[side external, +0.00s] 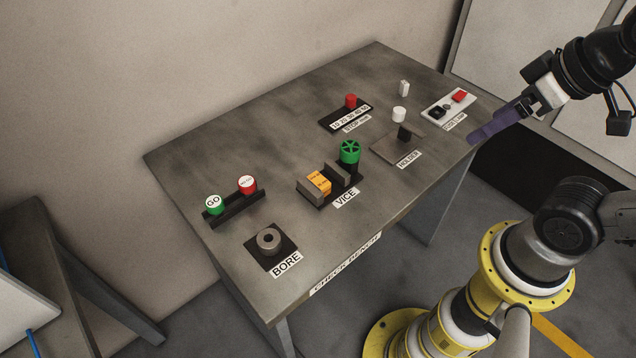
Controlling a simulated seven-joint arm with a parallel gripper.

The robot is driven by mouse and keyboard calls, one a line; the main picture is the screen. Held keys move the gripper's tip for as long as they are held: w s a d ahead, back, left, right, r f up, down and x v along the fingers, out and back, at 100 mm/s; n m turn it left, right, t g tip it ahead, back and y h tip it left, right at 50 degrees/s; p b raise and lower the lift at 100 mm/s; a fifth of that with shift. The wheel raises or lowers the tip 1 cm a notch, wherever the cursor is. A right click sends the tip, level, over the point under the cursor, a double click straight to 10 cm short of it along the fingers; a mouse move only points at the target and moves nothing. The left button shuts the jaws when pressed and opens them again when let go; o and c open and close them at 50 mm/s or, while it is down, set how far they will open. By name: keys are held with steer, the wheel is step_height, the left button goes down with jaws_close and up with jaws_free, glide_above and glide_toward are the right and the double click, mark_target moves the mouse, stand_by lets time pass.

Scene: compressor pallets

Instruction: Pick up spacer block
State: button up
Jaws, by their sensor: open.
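An orange block (318,183) with a small unreadable label sits between the dark jaws of the vice (338,171), left of its green handwheel. A small white upright block (404,88) stands at the back right of the bench. No label readable here says which one is the spacer block. My gripper (482,135), with purple fingers, is open and empty at the right. It is well apart from both blocks, near the bench's right edge. The exact gap between its fingers is hard to see.
The grey check bench (230,145) also carries a GO/red gauge pair (234,204), a BORE ring (268,240), a red-knobbed stop bar (350,101), a holder post (405,132), a white cylinder (399,114) and a switch plate (448,105). The bench's left back is clear.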

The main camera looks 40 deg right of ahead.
steer(key=shift+o, duration=0.7)
